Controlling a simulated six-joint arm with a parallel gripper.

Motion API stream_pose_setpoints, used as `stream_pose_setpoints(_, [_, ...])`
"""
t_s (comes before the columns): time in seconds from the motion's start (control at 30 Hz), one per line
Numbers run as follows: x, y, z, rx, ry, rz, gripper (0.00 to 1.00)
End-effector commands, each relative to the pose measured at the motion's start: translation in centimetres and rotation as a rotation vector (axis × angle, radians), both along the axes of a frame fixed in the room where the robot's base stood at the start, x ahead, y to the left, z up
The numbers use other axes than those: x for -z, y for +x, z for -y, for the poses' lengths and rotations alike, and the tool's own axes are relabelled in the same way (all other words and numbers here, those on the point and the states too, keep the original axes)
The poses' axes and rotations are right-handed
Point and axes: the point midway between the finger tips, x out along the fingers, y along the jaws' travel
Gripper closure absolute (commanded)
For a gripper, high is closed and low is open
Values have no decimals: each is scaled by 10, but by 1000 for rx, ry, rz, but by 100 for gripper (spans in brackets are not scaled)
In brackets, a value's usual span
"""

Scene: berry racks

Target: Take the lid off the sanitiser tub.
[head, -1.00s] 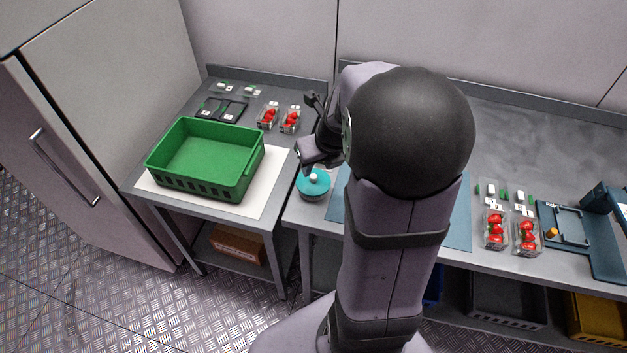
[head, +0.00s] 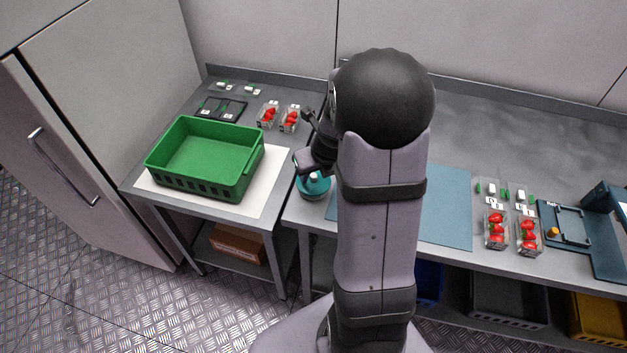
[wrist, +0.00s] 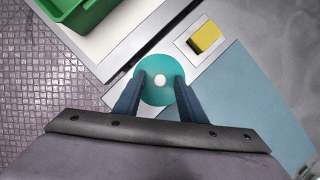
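The sanitiser tub's round teal lid (head: 317,189) with a pale knob (head: 313,176) sits at the left front of the right-hand bench in the head view. In the wrist view the lid (wrist: 160,68) and its white knob (wrist: 160,81) lie between and beyond my fingertips. My gripper (wrist: 156,84) is open, one dark blue finger on each side of the knob, over the lid. In the head view my gripper (head: 308,168) is just above the lid and partly hides it. I cannot tell whether the fingers touch the lid. The tub's body is mostly hidden.
A green crate (head: 158,170) stands on a white mat (head: 262,196) on the left bench. A yellow block (wrist: 205,37) lies near the lid. A blue mat (head: 446,210) covers the bench to the right. Berry punnets (head: 496,230) stand further right.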

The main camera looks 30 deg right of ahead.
Motion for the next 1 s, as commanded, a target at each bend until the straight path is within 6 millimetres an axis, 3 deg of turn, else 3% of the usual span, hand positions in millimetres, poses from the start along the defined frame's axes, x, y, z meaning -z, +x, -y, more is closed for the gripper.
stream_pose_setpoints(0.3, [4,2,0,1,0,1,63])
stream_pose_setpoints(0.47, [4,2,0,1,0,0,100])
stream_pose_setpoints(0.8, [2,2,0,1,0,1,100])
stream_pose_setpoints(1.0, [-17,3,0,-1,-2,4,100])
